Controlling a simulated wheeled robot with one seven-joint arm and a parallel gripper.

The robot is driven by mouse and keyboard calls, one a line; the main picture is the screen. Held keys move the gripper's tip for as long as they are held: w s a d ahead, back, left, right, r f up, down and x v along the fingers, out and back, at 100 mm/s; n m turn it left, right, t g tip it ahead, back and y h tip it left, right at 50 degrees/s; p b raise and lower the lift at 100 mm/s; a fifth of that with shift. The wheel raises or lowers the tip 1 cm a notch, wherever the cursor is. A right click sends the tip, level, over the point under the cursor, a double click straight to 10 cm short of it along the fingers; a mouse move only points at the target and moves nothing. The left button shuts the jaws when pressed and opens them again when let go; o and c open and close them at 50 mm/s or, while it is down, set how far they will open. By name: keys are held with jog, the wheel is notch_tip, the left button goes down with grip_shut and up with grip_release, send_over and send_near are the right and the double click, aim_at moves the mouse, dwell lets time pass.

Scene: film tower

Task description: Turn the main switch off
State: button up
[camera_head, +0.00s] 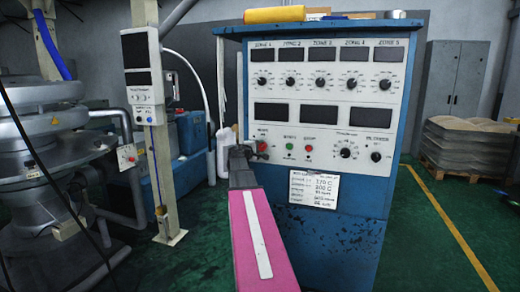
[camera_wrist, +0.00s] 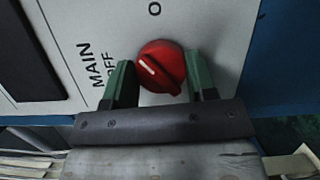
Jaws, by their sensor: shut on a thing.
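The main switch is a round red knob (camera_wrist: 166,60) with a raised grip and a white line, on a pale panel in the wrist view. Its white line slants toward the upper left. The printed words MAIN and OFF stand left of it, and a round mark shows above it. My gripper (camera_wrist: 160,72) has its green-padded fingers on either side of the knob, shut on it. In the head view my gripper (camera_head: 246,154) reaches the lower left of the control cabinet's panel, and the red knob (camera_head: 263,147) shows just past it.
The blue control cabinet (camera_head: 340,235) has more knobs, dark displays, and green and red buttons right of my gripper. A paper label (camera_head: 314,190) hangs below the panel. A post (camera_head: 160,170) and machinery (camera_head: 45,150) stand left.

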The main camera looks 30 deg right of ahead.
jog(key=n+t+h, duration=0.1)
jog(key=n, duration=0.4)
jog(key=shift+f+n, duration=0.15)
jog(key=shift+n, duration=0.25)
jog(key=shift+n+t+h, duration=0.15)
jog(key=shift+n+t, duration=0.45)
jog(key=shift+n, duration=0.7)
jog(key=shift+n+t+h, duration=0.15)
jog(key=shift+n+t, duration=0.45)
jog(key=shift+n, duration=0.7)
jog(key=o, duration=0.9)
jog(key=v, duration=1.1)
jog(key=shift+f, duration=0.1)
